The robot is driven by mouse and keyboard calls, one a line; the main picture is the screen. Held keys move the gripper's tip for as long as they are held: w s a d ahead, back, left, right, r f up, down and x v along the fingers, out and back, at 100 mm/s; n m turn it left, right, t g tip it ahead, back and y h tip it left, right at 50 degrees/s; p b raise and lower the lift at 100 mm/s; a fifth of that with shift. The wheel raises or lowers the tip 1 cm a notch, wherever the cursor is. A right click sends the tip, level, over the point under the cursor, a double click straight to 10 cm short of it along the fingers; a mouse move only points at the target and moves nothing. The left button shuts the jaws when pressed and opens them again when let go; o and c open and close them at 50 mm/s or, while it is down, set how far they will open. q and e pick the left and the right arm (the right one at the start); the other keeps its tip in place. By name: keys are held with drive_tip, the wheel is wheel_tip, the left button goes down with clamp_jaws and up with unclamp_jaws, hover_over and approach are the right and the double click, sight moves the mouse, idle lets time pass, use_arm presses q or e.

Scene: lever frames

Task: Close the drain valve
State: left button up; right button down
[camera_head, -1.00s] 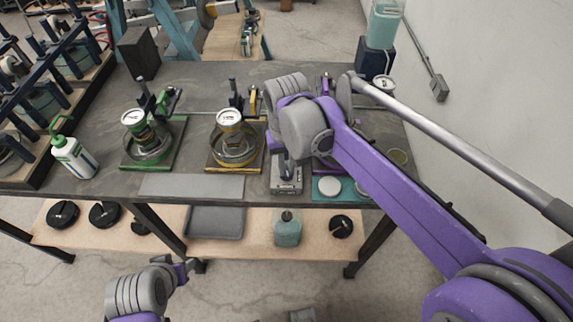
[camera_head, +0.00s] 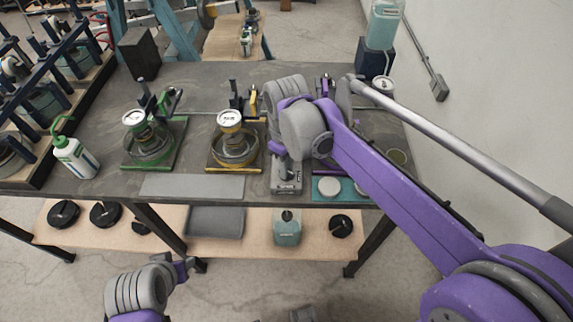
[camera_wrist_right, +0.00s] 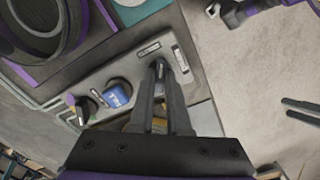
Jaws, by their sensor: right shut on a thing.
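A grey valve block (camera_wrist_right: 190,72) with labelled slots fills the middle of the right wrist view; its label text is too small to read. It also shows on the table's front part in the head view (camera_head: 287,188). A blue lever (camera_wrist_right: 117,93) stands on it beside my right gripper (camera_wrist_right: 164,76). The right gripper's fingers point down at the block and are shut on a small dark lever (camera_wrist_right: 160,70), mostly hidden between the fingertips. I cannot tell which label belongs to it. My left gripper (camera_head: 186,269) hangs low in front of the table, away from the block; its fingers are unclear.
A green-based station (camera_head: 170,160) and a yellow-based station (camera_head: 215,165), each with a gauge, stand left of the block. A white bottle (camera_head: 75,157) is further left. A teal mat (camera_head: 322,196) with round discs lies right of the block. The lower shelf (camera_head: 255,245) holds a tray and black parts.

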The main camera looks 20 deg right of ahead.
drive_tip(key=n, duration=0.6)
drive_tip(key=shift+n, duration=0.4)
idle(0.3)
drive_tip(key=c, duration=0.9)
unclamp_jaws()
wheel_tip(320, 180, up, 11)
drive_tip(key=shift+f+p, duration=0.1)
drive_tip(key=shift+p, duration=0.4)
drive_tip(key=s+d+f+m+t, duration=0.1)
drive_tip(key=s+d+f+m, duration=0.1)
drive_tip(key=s+f+m, duration=0.3)
drive_tip(key=s+d+f+m+t, duration=0.2)
drive_tip(key=s+f+m, duration=0.3)
drive_tip(key=s+d+f+m+t, duration=0.2)
drive_tip(key=s+f+m, duration=0.2)
drive_tip(key=f+m, duration=0.1)
drive_tip(key=shift+s+d+f, duration=0.25)
drive_tip(key=shift+s+f, duration=0.05)
drive_tip(key=shift+s, duration=0.1)
